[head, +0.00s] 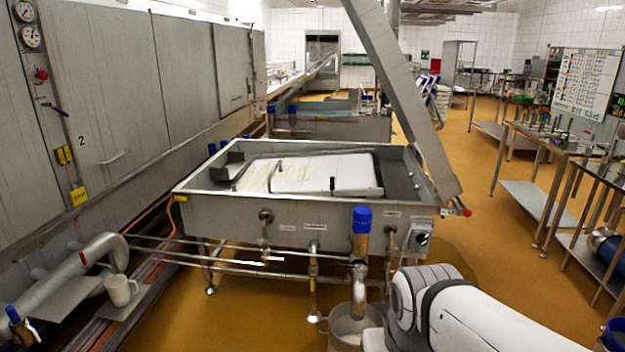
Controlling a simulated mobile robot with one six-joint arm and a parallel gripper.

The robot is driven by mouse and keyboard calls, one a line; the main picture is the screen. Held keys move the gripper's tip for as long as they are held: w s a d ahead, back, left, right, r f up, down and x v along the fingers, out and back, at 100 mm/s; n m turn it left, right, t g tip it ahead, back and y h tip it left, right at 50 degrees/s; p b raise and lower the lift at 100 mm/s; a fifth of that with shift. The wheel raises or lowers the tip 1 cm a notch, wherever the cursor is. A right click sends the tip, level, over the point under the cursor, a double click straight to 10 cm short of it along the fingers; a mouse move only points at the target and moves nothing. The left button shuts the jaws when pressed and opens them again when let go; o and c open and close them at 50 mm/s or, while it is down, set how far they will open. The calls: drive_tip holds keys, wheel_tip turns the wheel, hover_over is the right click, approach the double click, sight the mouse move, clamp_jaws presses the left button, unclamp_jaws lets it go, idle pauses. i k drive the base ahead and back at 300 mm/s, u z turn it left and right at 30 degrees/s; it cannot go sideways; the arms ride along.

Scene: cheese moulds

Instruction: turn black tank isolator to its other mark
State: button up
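A small grey box (418,241) is fixed to the front wall of the steel tank (330,213), near its right end. A dark knob (423,239), which looks like the black isolator, sits on its face. The knob is too small to tell which mark it points to. My white arm comes in from the lower right and bends below the box. My gripper does not show, and I see nothing touching the knob.
A blue-topped steel pipe (361,246) stands before the tank, above a pale jug (348,326). Valves and pipes line the tank front. Orange floor (480,230) is clear between the tank and right-hand tables.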

sight(422, 238)
drive_tip(key=z, duration=0.2)
drive_tip(key=i, duration=1.45)
drive_tip(key=z, duration=0.25)
